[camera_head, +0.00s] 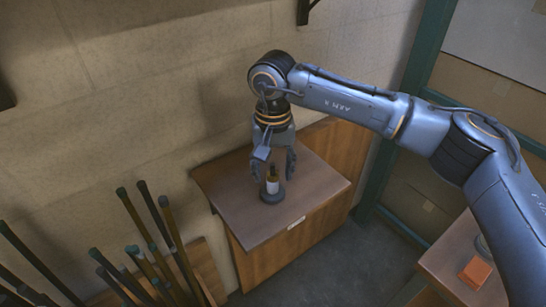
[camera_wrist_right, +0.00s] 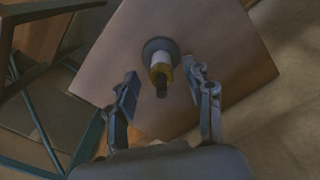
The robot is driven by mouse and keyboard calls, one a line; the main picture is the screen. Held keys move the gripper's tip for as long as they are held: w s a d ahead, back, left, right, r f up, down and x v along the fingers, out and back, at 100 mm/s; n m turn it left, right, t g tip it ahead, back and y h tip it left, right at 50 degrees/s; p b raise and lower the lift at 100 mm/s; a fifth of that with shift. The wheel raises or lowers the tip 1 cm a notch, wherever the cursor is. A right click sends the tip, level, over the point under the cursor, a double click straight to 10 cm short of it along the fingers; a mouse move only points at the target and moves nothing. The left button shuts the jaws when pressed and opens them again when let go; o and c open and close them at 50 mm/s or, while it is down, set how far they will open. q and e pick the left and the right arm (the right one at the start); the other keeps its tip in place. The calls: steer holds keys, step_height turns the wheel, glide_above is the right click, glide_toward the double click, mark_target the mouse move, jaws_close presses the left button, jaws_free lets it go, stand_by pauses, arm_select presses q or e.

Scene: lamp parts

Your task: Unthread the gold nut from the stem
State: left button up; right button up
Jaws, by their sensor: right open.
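The stem (camera_head: 272,186) stands upright on the small wooden cabinet top, with a pale sleeve on a dark round base (camera_head: 272,196). In the right wrist view the gold nut (camera_wrist_right: 161,72) sits around the upper part of the stem, and the stem's dark tip (camera_wrist_right: 161,90) points toward the camera. My right gripper (camera_head: 274,168) is over the stem from above. In the wrist view its two fingers (camera_wrist_right: 165,88) are spread on either side of the nut, apart from it. In the head view the fingers partly hide the nut. My left gripper is not in view.
The wooden cabinet top (camera_head: 237,208) is otherwise bare. Several dark rods (camera_head: 150,220) lean in a holder at the lower left. An orange block (camera_head: 475,272) lies on another table at the lower right. A wall stands close behind the cabinet.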

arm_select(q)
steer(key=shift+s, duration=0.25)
arm_select(e)
steer(key=shift+c, duration=0.2)
jaws_close()
steer(key=shift+f+n+b, duration=0.15)
steer(key=shift+n+b, duration=0.4)
steer(key=shift+n, duration=0.25)
steer(key=shift+d+n+b, duration=0.1)
steer(key=shift+n+b, duration=0.3)
steer(key=shift+n, duration=0.8)
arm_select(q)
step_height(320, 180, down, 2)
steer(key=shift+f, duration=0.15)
arm_select(e)
steer(key=n, duration=0.3)
steer(key=shift+d+n+b, duration=0.1)
steer(key=shift+n+b, duration=0.45)
steer(key=shift+n, duration=0.15)
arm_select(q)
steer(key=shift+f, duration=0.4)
arm_select(e)
steer(key=shift+r+n, duration=0.2)
steer(key=shift+n, duration=0.5)
steer(key=shift+w, duration=0.1)
